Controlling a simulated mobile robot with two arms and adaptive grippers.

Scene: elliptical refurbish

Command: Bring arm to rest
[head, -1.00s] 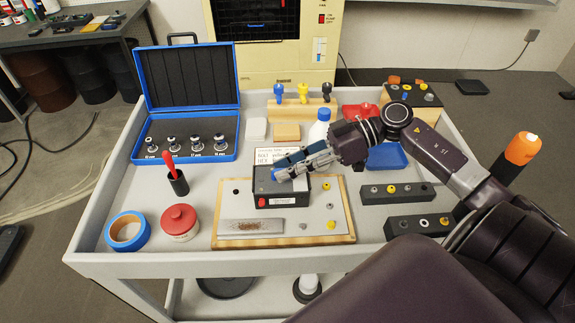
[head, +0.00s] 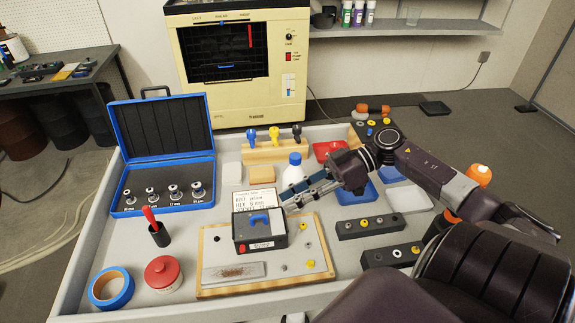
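My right arm reaches in from the right over the grey cart. Its gripper (head: 292,203) hovers just right of a black box (head: 262,242) with a blue handle (head: 259,219), apart from the handle and holding nothing that I can see. Its fingers are seen edge-on, so the gap between them is unclear. The box stands on a wood-edged board (head: 215,284) at the middle of the cart. My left gripper is not in view.
Around the board are a red lidded tin (head: 163,273), blue tape (head: 111,288), a blue socket case (head: 160,155), a white bottle with a blue cap (head: 294,174), a blue tray (head: 357,191) and dark blocks (head: 369,226). A cream machine (head: 240,65) stands behind.

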